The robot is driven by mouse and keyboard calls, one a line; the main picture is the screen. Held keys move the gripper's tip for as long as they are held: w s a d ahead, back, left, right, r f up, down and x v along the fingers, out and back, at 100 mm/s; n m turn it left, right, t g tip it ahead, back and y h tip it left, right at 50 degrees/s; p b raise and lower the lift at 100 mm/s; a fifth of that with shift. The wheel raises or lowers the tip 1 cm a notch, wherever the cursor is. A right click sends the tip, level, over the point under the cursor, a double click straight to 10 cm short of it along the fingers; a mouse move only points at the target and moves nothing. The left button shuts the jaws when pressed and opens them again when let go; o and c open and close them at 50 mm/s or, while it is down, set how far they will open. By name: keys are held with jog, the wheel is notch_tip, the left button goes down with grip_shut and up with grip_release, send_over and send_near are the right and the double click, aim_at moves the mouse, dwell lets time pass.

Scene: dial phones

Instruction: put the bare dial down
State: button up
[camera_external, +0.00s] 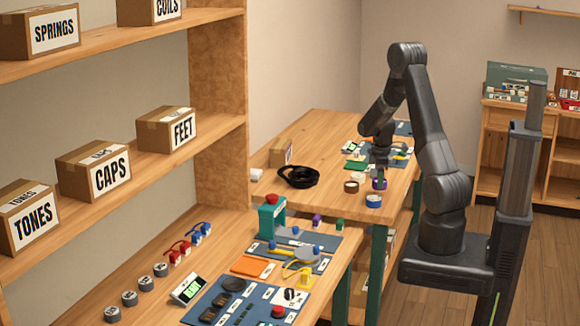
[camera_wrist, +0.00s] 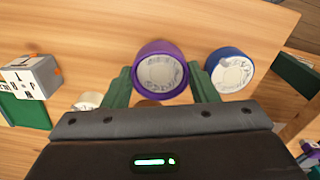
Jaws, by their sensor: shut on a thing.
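My gripper (camera_wrist: 161,88) is shut on the purple-rimmed dial (camera_wrist: 160,48), which has a pale face with fine markings and sits between the two green fingers in the wrist view. In the external view my gripper (camera_external: 380,175) points down over the near right part of the far table, with the purple dial (camera_external: 379,184) at its tips. I cannot tell whether the dial touches the tabletop. A blue-rimmed dial (camera_wrist: 246,71) lies just right of it in the wrist view, and in front of it in the external view (camera_external: 373,202).
A brown ring-shaped piece (camera_external: 351,187) and a pale round piece (camera_external: 357,176) lie left of my gripper. A black cable coil (camera_external: 299,176) lies farther left. A lettered white block (camera_wrist: 33,76) stands at the wrist view's left. The wooden tabletop (camera_external: 325,205) is bare toward its front edge.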

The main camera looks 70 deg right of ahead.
jog(key=shift+f, duration=1.35)
jog(key=shift+f, duration=0.2)
jog(key=o, duration=1)
jog(key=shift+r, duration=0.15)
jog(key=shift+o, duration=0.5)
notch_tip(320, 180, up, 14)
jog(key=b, duration=0.1)
jog(key=shift+a+f, duration=0.15)
jog(key=shift+f, duration=0.05)
